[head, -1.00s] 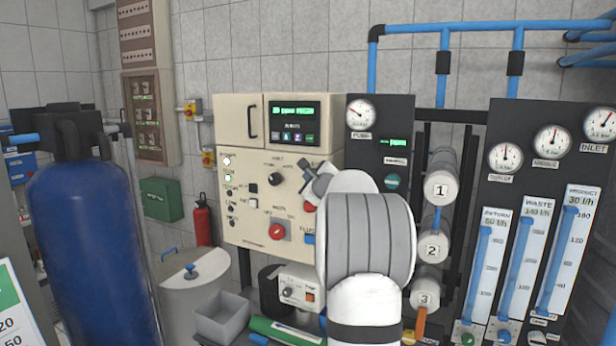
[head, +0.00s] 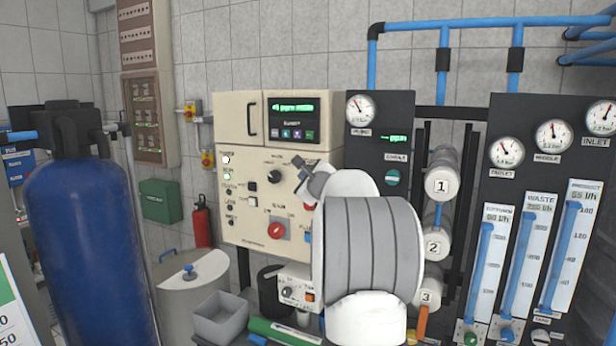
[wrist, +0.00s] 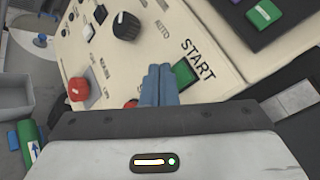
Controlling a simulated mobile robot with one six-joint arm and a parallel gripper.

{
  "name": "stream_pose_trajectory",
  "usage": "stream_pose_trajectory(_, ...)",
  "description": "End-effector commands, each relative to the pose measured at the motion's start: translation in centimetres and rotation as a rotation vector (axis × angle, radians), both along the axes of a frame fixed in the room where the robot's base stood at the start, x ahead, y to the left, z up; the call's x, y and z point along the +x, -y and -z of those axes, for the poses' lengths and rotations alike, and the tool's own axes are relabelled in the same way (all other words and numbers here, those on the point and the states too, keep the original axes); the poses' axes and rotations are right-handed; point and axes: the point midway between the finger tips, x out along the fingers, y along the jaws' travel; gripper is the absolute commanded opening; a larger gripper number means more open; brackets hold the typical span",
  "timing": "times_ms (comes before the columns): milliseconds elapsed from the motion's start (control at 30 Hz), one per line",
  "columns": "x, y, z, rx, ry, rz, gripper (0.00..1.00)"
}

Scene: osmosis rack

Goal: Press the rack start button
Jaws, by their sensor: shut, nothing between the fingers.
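The green start button (wrist: 185,73) sits on the cream control panel (wrist: 215,40), beside the printed word START. My gripper (wrist: 160,70) is shut and empty, its blue-grey fingertips just left of the button in the wrist view. I cannot tell whether the fingertips touch the button or the panel. In the head view the control panel (head: 240,225) stands behind my arm. My gripper (head: 300,168) shows only partly there, at the panel's right side, and the start button is hidden.
A black knob (wrist: 126,26) and a red knob (wrist: 78,89) stick out of the panel. A small screen (head: 292,119) is lit above. White cylinders (head: 441,184) and a gauge board (head: 505,210) stand to the right. A blue tank (head: 85,240) stands left.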

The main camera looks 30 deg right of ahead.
Motion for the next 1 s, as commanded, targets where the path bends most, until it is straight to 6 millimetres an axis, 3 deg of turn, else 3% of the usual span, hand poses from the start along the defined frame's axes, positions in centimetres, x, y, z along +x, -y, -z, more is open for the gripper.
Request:
stream_pose_trajectory(400, -1.9, -3.3, 0.2, -0.002, 0.001, -0.002, 0.00)
stream_pose_trajectory(1000, -2.0, -3.5, 0.1, -0.001, 0.000, -0.001, 0.00)
